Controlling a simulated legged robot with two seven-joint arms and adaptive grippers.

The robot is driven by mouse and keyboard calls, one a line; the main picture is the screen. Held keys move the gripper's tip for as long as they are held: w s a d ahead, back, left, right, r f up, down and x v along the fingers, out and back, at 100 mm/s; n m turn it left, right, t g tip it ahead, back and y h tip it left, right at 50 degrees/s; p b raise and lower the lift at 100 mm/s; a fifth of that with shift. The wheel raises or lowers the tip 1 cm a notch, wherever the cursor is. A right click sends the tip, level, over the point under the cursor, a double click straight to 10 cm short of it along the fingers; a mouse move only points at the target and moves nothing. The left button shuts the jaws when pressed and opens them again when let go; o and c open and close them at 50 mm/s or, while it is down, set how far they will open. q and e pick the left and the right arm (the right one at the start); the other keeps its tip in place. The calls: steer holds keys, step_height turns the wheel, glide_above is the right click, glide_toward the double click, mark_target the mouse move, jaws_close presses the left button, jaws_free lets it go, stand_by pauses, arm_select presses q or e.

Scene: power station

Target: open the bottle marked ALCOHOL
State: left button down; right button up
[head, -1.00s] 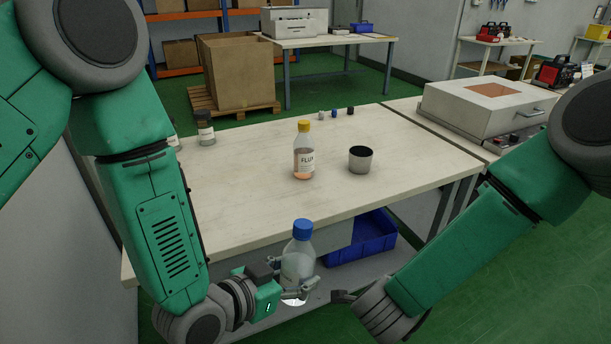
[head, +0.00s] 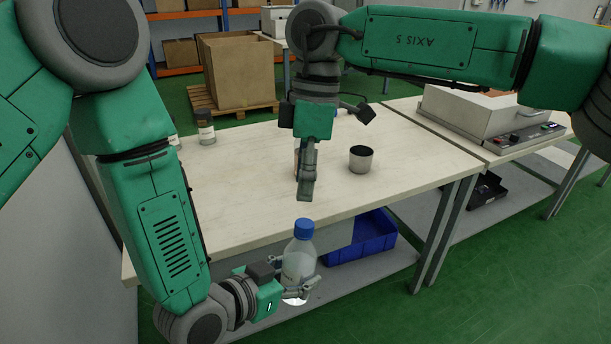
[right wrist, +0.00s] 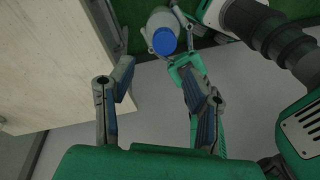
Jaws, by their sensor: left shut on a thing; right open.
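A clear bottle (head: 298,264) with a blue cap (head: 304,229) stands upright in my left gripper (head: 299,290), in front of the table's near edge. My left gripper is shut around its lower part. No marking on it can be read from here. My right gripper (head: 335,156) is open and empty, above and behind the bottle in the head view, with its fingers downward. In the right wrist view the blue cap (right wrist: 165,41) is seen from above, beyond and between my open right fingertips (right wrist: 158,88), not touching them.
The orange-filled bottle is almost wholly hidden behind my right gripper. A blue bin (head: 362,240) sits on the lower shelf.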

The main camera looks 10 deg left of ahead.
mark_target(304, 221)
arm_select(q)
steer(key=shift+d, duration=0.3)
arm_select(e)
steer(key=f, duration=0.4)
steer(key=s+f, duration=0.1)
steer(key=f, duration=0.1)
steer(key=shift+d, duration=0.1)
arm_select(q)
steer(key=shift+a, duration=0.2)
arm_select(e)
steer(key=shift+s+a+f, duration=0.15)
steer(key=shift+a+f, duration=0.1)
steer(key=shift+f, duration=0.45)
jaws_close()
arm_select(q)
steer(key=shift+d, duration=0.15)
arm_select(e)
steer(key=shift+d, duration=0.1)
